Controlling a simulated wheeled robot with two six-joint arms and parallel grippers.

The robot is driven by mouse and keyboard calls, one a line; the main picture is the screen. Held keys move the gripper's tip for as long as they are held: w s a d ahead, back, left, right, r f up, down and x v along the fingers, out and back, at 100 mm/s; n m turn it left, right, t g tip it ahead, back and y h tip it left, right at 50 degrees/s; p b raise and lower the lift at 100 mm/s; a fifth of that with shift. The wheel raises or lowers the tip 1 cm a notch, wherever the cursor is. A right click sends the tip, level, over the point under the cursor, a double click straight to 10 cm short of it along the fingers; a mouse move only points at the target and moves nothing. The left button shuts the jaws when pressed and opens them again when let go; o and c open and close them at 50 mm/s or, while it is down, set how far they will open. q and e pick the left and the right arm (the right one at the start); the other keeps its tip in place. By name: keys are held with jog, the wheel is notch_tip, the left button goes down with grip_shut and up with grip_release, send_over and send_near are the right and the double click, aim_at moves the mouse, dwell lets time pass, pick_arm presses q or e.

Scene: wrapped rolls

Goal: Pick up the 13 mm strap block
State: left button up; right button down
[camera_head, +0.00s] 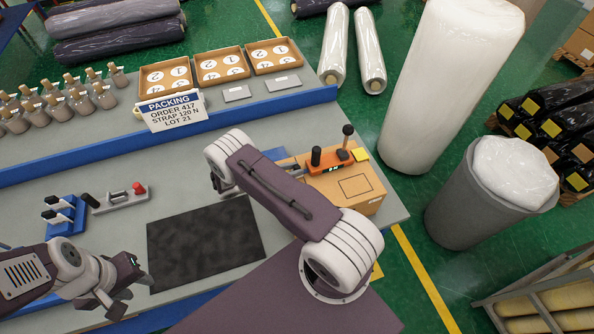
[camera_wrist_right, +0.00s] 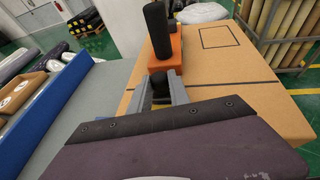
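No readable 13 mm mark shows, so I cannot tell which piece is the strap block. An orange tool (camera_head: 336,160) with black upright grips and a small green display sits on the cardboard box (camera_head: 366,184); its orange body also shows in the right wrist view (camera_wrist_right: 167,52). My right gripper (camera_wrist_right: 161,98) is over the near side of this box, its grey fingers apart with a dark piece between them; contact is unclear. A blue block (camera_head: 64,216) with black-topped pins stands left on the table. My left gripper (camera_head: 134,296) is open and empty near the front edge.
A grey fixture (camera_head: 120,198) with a red knob lies beside the blue block. A black mat (camera_head: 205,243) is bare. A blue rail (camera_head: 150,147) crosses the table before the packing sign (camera_head: 171,110), bottles (camera_head: 62,98) and trays (camera_head: 219,65). Wrapped rolls (camera_head: 452,75) stand right.

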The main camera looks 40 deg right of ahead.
jog(key=shift+d, duration=0.1)
jog(key=shift+r, duration=0.45)
notch_tip(320, 180, up, 3)
jog(key=shift+w+f+b, duration=0.1)
jog(key=shift+b, duration=0.85)
jog(key=s+a+r+b, duration=0.2)
jog(key=s+r, duration=0.5)
jog(key=s, duration=0.4)
jog(key=shift+s+a+r, duration=0.15)
jog(key=shift+s+a, duration=0.05)
jog(key=shift+a, duration=0.45)
